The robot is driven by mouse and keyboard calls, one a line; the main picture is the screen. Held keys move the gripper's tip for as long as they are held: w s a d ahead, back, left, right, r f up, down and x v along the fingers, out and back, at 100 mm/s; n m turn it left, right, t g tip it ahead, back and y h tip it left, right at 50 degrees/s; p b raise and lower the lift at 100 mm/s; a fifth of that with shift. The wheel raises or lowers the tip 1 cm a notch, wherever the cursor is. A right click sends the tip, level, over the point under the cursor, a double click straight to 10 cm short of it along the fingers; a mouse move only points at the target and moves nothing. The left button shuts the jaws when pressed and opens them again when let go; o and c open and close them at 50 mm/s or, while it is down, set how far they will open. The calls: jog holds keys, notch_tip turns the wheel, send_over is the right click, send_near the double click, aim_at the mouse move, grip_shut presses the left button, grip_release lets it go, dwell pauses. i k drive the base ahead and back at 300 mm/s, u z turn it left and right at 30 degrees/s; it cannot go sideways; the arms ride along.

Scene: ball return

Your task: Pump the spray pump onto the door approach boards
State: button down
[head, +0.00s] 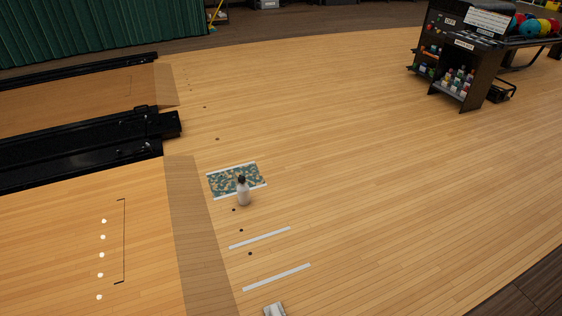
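A white bottle with a dark top (243,194), which looks like the spray pump, stands upright on the wooden floor near the middle. It is at the near edge of a teal and tan patterned patch (222,186) and partly covers it. The patch has pale strips along its far and near edges. The wooden approach boards (340,170) spread widely to the right. I cannot tell which part of them is the door approach boards. My gripper is not in view.
Two pale strips (260,238) (276,277) lie nearer on the floor. A pale grey object (274,310) is cut off at the bottom edge. Black lane dividers (80,155) are at left. A black shelf unit (455,65) and ball rack stand far right. The right-hand floor is clear.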

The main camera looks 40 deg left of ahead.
aim_at(241, 179)
jog(key=u, duration=0.1)
jog(key=i, duration=1)
jog(key=u, duration=1.2)
jog(key=i, duration=0.85)
jog(key=u, duration=0.9)
